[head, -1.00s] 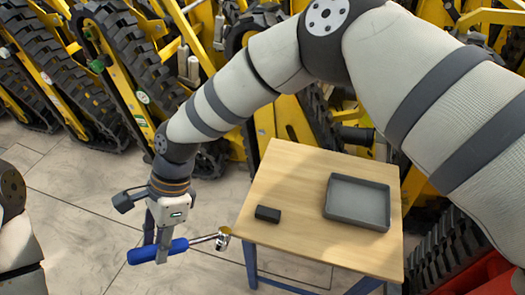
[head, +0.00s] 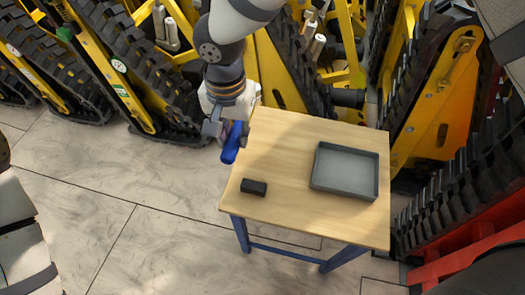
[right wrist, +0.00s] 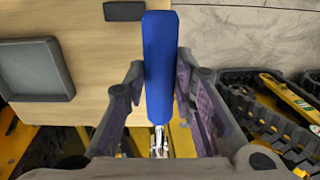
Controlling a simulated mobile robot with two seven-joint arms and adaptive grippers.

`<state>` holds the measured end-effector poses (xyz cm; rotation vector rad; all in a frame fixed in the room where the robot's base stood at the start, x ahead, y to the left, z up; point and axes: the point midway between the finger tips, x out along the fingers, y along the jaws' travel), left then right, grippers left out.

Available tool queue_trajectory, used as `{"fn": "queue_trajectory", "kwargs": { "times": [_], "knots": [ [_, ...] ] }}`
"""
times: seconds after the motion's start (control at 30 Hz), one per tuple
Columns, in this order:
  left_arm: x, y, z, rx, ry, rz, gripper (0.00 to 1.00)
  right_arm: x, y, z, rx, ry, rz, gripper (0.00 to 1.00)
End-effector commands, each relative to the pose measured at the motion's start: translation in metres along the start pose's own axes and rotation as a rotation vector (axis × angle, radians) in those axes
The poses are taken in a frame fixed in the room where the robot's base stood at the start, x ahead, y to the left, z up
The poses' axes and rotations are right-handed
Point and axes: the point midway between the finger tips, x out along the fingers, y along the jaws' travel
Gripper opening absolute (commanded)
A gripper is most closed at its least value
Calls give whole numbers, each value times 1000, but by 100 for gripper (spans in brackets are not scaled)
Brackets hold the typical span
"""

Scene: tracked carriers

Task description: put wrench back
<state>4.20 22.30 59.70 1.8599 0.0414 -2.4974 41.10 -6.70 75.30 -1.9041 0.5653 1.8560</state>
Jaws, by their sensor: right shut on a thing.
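My right gripper (head: 222,132) is shut on the wrench (head: 232,146) by its blue handle, at the table's far left corner. In the head view only the blue handle shows, pointing towards the front; the gripper hides the rest. In the right wrist view the blue handle (right wrist: 160,70) lies between the fingers of the gripper (right wrist: 160,85), and a bit of the silver metal end (right wrist: 159,140) shows nearer the palm. The grey tray (head: 345,190) lies on the right of the table and is empty. My left gripper is not in view.
The wooden table (head: 285,215) has blue legs. A small black block (head: 253,187) lies near its front left. The tabletop between block and tray is clear. Yellow tracked carriers (head: 420,110) stand close behind and to the right. Floor on the left is free.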

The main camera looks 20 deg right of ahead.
Motion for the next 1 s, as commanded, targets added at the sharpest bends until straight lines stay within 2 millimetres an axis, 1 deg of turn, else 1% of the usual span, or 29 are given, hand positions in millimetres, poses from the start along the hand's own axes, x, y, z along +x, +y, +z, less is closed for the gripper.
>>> {"fn": "queue_trajectory", "kwargs": {
  "times": [0.03, 0.1, 0.2, 0.27, 0.37, 0.4, 0.5, 0.57, 0.77, 0.8, 0.87, 1.0],
  "knots": [
    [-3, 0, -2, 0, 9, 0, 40, 8, 12, 0, 2, 0, 1, 0],
    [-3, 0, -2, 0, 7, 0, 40, 26, 24, -1, 1, -2, 1, 0],
    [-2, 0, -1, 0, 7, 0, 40, 43, 37, -2, 1, -3, 1, 0],
    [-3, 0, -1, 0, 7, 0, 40, 48, 41, -3, 1, -1, 0, 0],
    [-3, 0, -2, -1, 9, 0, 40, 61, 53, -3, 2, -3, 2, 0],
    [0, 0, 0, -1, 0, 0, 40, 72, 53, -2, 0, -5, 2, 0],
    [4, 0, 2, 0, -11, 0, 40, 89, 52, -2, 1, -5, 3, 0],
    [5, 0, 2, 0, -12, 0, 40, 92, 52, -2, 0, -3, 2, 0],
    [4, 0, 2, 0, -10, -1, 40, 91, 51, -3, 0, 0, -1, 0],
    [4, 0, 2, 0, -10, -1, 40, 91, 51, -3, 1, -1, -1, 31],
    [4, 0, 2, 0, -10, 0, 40, 91, 51, -3, 1, -1, 0, 44],
    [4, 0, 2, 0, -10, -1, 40, 91, 51, -3, 1, -1, 0, 44]
  ]
}}
